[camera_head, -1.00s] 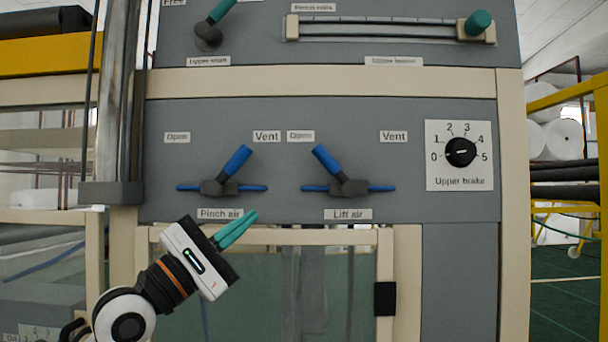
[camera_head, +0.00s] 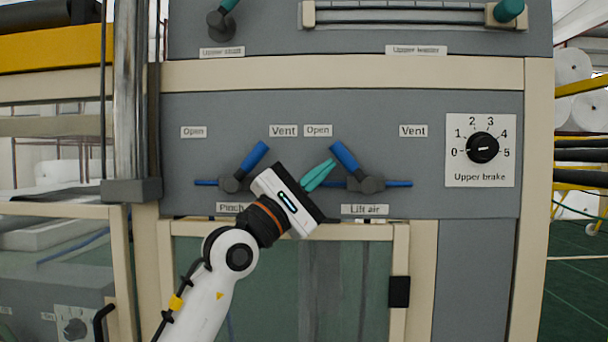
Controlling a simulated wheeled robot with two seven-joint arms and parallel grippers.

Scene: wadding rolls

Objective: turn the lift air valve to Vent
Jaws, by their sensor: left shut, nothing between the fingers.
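The lift air valve (camera_head: 366,184) is on the grey panel above its "Lift air" label. Its blue handle (camera_head: 344,156) tilts up and left, toward the "Open" label (camera_head: 318,130); the "Vent" label (camera_head: 413,131) is up and right of it. My left gripper (camera_head: 326,172) is shut and empty, its teal fingers pointing up and right, just left of the blue handle in the picture. I cannot tell whether they touch it. The gripper body hides part of the valve's left pipe. My right gripper is not in view.
The pinch air valve (camera_head: 231,184) is just left of my gripper, its handle tilted right toward its own "Vent" label (camera_head: 283,131). The upper brake knob (camera_head: 482,148) is at the right. A framed clear door with a black latch (camera_head: 399,292) is below.

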